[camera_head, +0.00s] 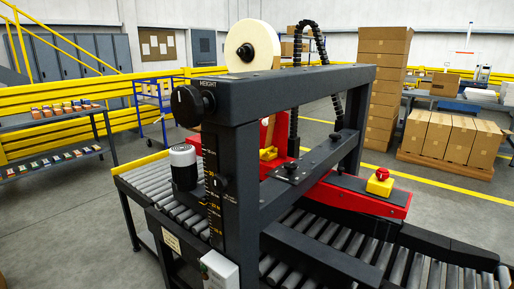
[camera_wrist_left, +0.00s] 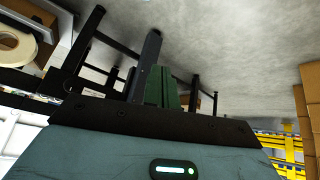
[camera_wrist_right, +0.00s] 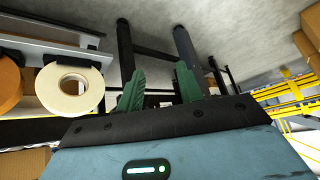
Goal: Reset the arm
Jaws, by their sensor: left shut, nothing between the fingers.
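My left gripper (camera_wrist_left: 161,72) shows in the left wrist view, its green fingers together with nothing seen between them. My right gripper (camera_wrist_right: 160,70) shows in the right wrist view, its two green fingers spread apart with an empty gap between them. Neither gripper nor arm shows in the head view. Both wrist views look past the fingers at grey floor and dark frame posts, and I see neither gripper touching anything.
A dark carton-sealing machine (camera_head: 280,95) with a height knob (camera_head: 193,105), red stop button (camera_head: 382,174) and roller conveyor (camera_head: 150,188) fills the head view's middle. Stacked cartons (camera_head: 384,75) stand behind right, a shelf rack (camera_head: 60,120) at left. A tape roll (camera_wrist_right: 70,88) shows in the right wrist view.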

